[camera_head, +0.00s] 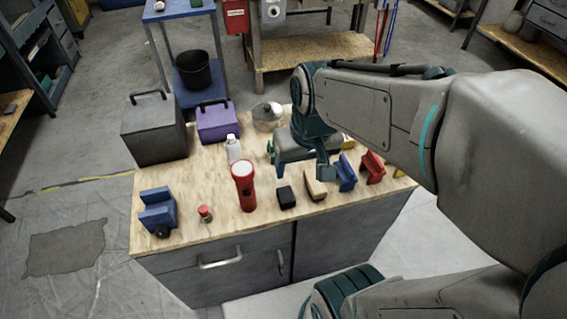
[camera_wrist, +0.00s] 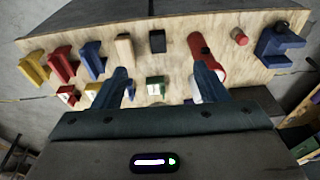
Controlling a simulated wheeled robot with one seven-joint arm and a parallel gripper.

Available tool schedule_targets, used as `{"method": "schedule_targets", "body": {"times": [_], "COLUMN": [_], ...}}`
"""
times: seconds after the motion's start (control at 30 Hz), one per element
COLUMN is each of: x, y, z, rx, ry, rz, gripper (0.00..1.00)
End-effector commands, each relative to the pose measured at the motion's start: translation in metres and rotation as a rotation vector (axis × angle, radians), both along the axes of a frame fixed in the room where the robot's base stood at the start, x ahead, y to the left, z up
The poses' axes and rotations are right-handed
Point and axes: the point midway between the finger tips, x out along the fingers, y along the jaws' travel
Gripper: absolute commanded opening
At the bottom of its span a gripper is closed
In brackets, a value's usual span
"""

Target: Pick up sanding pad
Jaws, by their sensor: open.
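A small black block (camera_head: 286,197), perhaps the sanding pad, lies near the bench's front edge; it also shows in the wrist view (camera_wrist: 157,41). Right of it in the head view lies a tan block with a dark side (camera_head: 314,187), also in the wrist view (camera_wrist: 124,48); I cannot tell for certain which is the pad. My gripper (camera_head: 299,164) is open and empty above the bench, behind both blocks. In the wrist view its fingers (camera_wrist: 164,80) are wide apart, with a green-and-white box (camera_wrist: 155,87) showing between them.
A red flashlight (camera_head: 245,186) stands left of the black block. A blue clamp-like thing (camera_head: 346,173) and a red one (camera_head: 372,167) stand to the right. A white bottle (camera_head: 234,149), purple box (camera_head: 217,123) and grey box (camera_head: 155,131) stand behind.

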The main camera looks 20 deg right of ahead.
Motion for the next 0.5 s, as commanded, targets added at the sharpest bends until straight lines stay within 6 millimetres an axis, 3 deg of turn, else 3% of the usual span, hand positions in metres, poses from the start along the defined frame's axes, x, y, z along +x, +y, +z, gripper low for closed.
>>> {"method": "schedule_targets", "body": {"times": [0.03, 0.2, 0.4, 0.5], "x": [0.013, 0.055, 0.091, 0.101], "y": [0.002, 0.003, 0.005, 0.006], "z": [-0.025, -0.07, -0.112, -0.122], "rx": [0.006, 0.008, -0.017, -0.027], "ry": [0.029, 0.108, 0.171, 0.186], "rz": [0.005, 0.004, 0.0, 0.001], "gripper": [0.66, 0.66, 0.66, 0.66]}}
